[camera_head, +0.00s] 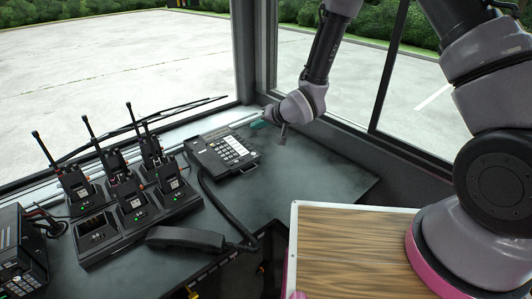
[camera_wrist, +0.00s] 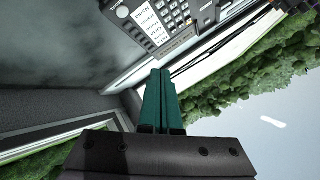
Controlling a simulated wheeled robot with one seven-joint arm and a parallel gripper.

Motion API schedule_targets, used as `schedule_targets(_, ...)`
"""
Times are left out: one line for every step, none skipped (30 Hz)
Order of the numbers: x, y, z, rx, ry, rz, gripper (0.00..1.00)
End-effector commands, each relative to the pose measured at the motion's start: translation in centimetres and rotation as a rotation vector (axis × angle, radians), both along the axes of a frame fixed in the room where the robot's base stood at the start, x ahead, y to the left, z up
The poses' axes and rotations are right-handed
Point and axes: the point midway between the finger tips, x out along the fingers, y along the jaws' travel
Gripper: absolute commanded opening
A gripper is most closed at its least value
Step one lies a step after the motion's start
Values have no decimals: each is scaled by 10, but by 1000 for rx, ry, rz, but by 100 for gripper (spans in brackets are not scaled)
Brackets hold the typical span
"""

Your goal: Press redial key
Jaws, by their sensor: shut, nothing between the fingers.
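A dark desk phone (camera_head: 222,152) with white keys lies on the black counter, near the window. Its keypad and white label strips also show upside down at the top of the wrist view (camera_wrist: 160,20). I cannot tell which key is the redial key. My gripper (camera_head: 258,124) is beyond the phone's far right corner, close to the window, apart from the phone. In the wrist view its green fingers (camera_wrist: 160,98) are shut together with nothing between them, pointing toward the phone's edge.
A charging dock (camera_head: 100,236) with several handheld radios stands left of the phone. The phone's handset (camera_head: 186,238) lies off its cradle, its cord crossing the counter. A radio unit (camera_head: 18,256) sits at far left. The counter (camera_head: 310,180) right of the phone is clear.

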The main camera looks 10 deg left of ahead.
Motion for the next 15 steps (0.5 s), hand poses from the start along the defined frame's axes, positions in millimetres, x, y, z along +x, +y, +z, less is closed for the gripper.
schedule_targets(-3,3,-4,5,4,5,0)
schedule_targets(-3,4,-5,8,4,7,0)
schedule_targets(-4,5,-6,10,3,9,0)
schedule_targets(-5,6,-7,12,3,10,0)
schedule_targets(-5,6,-7,13,4,10,0)
schedule_targets(-5,6,-7,14,4,10,0)
schedule_targets(-5,6,-7,14,4,10,0)
schedule_targets(-5,6,-7,14,3,10,0)
schedule_targets(-5,6,-7,13,3,9,0)
schedule_targets(-5,6,-7,13,3,9,0)
schedule_targets(-5,6,-7,13,4,10,0)
schedule_targets(-5,6,-7,13,4,10,0)
schedule_targets(-5,6,-7,13,4,10,0)
schedule_targets(-5,6,-7,12,4,9,0)
schedule_targets(-5,6,-8,12,4,9,0)
